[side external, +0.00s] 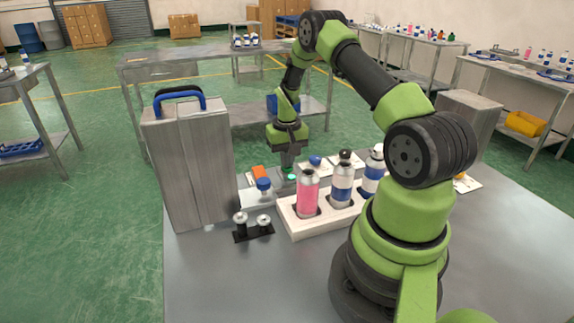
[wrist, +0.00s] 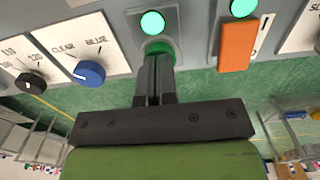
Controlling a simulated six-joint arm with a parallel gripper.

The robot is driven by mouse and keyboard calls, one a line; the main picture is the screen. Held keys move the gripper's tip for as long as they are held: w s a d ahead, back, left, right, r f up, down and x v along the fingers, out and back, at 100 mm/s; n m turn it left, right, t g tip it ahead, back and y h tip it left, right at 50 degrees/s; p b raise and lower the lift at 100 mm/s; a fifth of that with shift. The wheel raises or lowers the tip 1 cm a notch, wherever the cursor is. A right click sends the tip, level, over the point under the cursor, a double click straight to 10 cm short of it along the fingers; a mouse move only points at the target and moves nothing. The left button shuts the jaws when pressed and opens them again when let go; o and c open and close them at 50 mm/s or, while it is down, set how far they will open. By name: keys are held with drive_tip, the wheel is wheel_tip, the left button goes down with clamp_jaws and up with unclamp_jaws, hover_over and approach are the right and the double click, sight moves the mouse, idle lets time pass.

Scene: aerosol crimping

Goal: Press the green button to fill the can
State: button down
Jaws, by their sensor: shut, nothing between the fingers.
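The green button (wrist: 163,46) is on the grey panel in the wrist view, below a lit green lamp (wrist: 152,23). My gripper (wrist: 157,58) is shut and empty, its fingertips at the button and covering part of it. I cannot tell whether the button is pushed in. In the side view my gripper (side external: 287,168) points down at the panel, beside a small green glow (side external: 291,177). A pink can (side external: 307,197), a blue-and-white can (side external: 341,188) and another can (side external: 373,172) stand upright in a white rack (side external: 291,222). Which can is to be filled is unclear.
An orange switch (wrist: 237,43), a blue knob (wrist: 89,72) and a black knob (wrist: 30,83) flank the button. A tall metal machine (side external: 188,165) with a blue handle (side external: 180,98) stands left. A black holder (side external: 253,232) carries two small metal parts. The table front is clear.

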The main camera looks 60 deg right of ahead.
wheel_tip(320, 180, up, 10)
drive_tip(key=shift+r, duration=0.25)
idle(0.8)
drive_tip(key=a+r+n+t, duration=0.2)
drive_tip(key=a+r+t, duration=0.1)
drive_tip(key=a+r, duration=1.1)
drive_tip(key=s+a+r+n+t+y, duration=0.2)
drive_tip(key=s+a+r+n+t, duration=0.1)
drive_tip(key=s+a, duration=1)
drive_tip(key=shift+s+r+t, duration=0.6)
drive_tip(key=shift+s+r, duration=0.05)
drive_tip(key=shift+s, duration=0.05)
